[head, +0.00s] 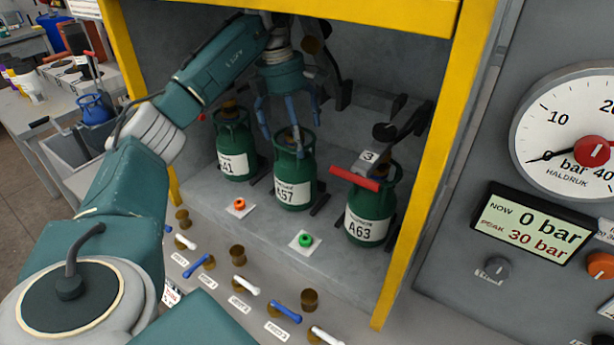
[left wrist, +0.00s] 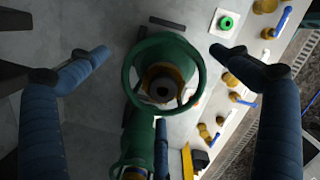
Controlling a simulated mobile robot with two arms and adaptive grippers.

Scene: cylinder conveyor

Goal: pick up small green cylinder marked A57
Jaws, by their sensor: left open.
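The green cylinder marked A57 (head: 293,180) stands upright in the middle of the row inside the yellow-framed bay. My left gripper (head: 287,120) is open above it, pointing down, with its blue fingers around and over the collar. In the left wrist view my left gripper (left wrist: 160,52) spreads its fingers to either side of a round green collar (left wrist: 133,77) with a brass valve in its middle, which appears to be A57. I cannot tell whether any finger touches it. The label is hidden in the wrist view. My right gripper is not in view.
Green cylinders A41 (head: 234,160) and A63 (head: 368,215) stand close on either side. A red-handled clamp (head: 355,178) is near A63. Yellow frame posts (head: 410,185) bound the bay. In front are orange (head: 239,205) and green (head: 306,241) buttons and several valve levers.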

